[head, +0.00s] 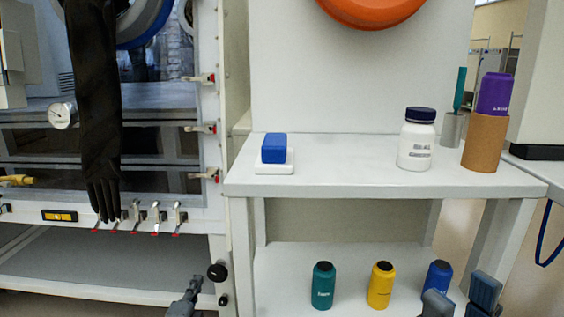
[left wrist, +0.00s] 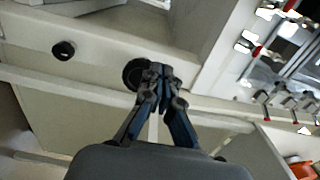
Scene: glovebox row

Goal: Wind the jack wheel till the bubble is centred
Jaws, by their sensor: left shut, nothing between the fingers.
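A spirit level (head: 60,216) with a yellow vial sits on the glovebox's lower front rail; its bubble is too small to read. Two black round knobs are on the glovebox frame's right leg: a larger wheel (head: 218,271) and a smaller knob (head: 223,300) below it. In the left wrist view the larger wheel (left wrist: 135,74) is right beside my left fingertips, partly behind them, and the smaller knob (left wrist: 63,50) is further left. My left gripper (head: 194,284) is shut and empty; contact with the wheel cannot be told. My right gripper (head: 460,299) is open, its fingers apart.
A white shelf table (head: 350,185) stands right of the glovebox, holding a blue block (head: 274,148), a white jar (head: 417,140) and a brown cup (head: 484,143). Teal (head: 323,286), yellow (head: 381,286) and blue (head: 437,276) bottles stand below. A black glove (head: 100,110) hangs in front.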

